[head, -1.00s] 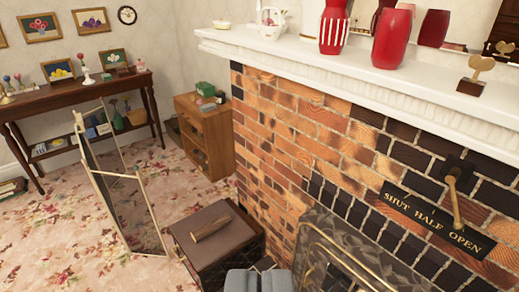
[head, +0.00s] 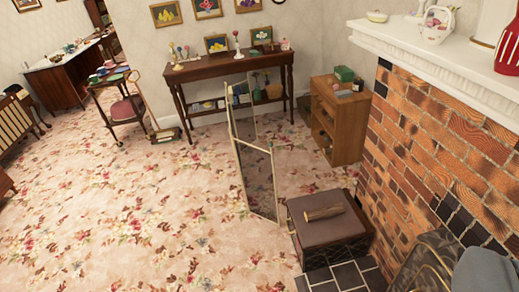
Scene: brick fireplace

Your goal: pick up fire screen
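The fire screen (head: 259,172) stands upright on the floral carpet, left of the brick fireplace. It has folding panels of dark see-through mesh in thin pale frames, seen at a steep angle. Its near lower edge is close to the brown box. My gripper (head: 484,272) shows only as a blurred grey part at the bottom right corner, well right of the screen and apart from it. Its fingertips cannot be made out, so I cannot tell whether it is open or shut.
A brown box (head: 328,232) with a log on top stands just right of the screen. A small wooden cabinet (head: 340,122) and a dark side table (head: 228,70) stand behind. The brick fireplace (head: 432,140) fills the right. Open carpet (head: 120,220) lies to the left.

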